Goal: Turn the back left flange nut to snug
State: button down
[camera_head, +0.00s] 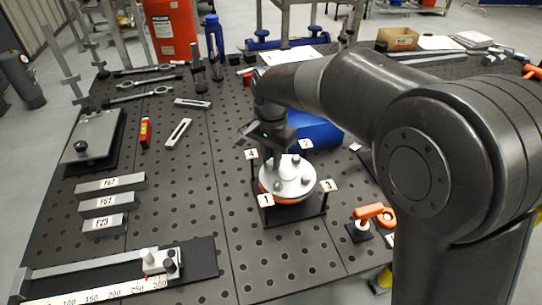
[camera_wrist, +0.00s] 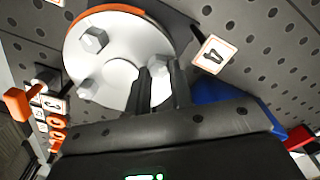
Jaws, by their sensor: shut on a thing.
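The pale round flange (camera_head: 289,178) with an orange band beneath it stands on a dark base with numbered tags around it. Grey hex nuts sit on its face, one front left (camera_head: 277,187) and one at the right (camera_head: 305,180). My gripper (camera_wrist: 160,78) reaches down at the back left of the flange. Its two dark fingers are shut on the back left flange nut (camera_wrist: 157,66), which shows partly between the fingertips. The other nuts show clear of the fingers in the wrist view, one upper left (camera_wrist: 93,38) and one lower left (camera_wrist: 88,88). How tight the held nut is cannot be seen.
A blue object (camera_head: 316,130) lies close behind the flange. An orange-handled tool (camera_head: 374,213) stands at the right. Grey labelled bars (camera_head: 110,184) and a measuring fixture (camera_head: 150,265) lie at the left. The perforated table is clear in front of the flange.

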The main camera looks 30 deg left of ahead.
jog(key=shift+r+m, duration=0.2)
jog(key=shift+m, duration=0.4)
jog(key=c, duration=1.3)
grip_release()
jog(key=shift+f, duration=0.1)
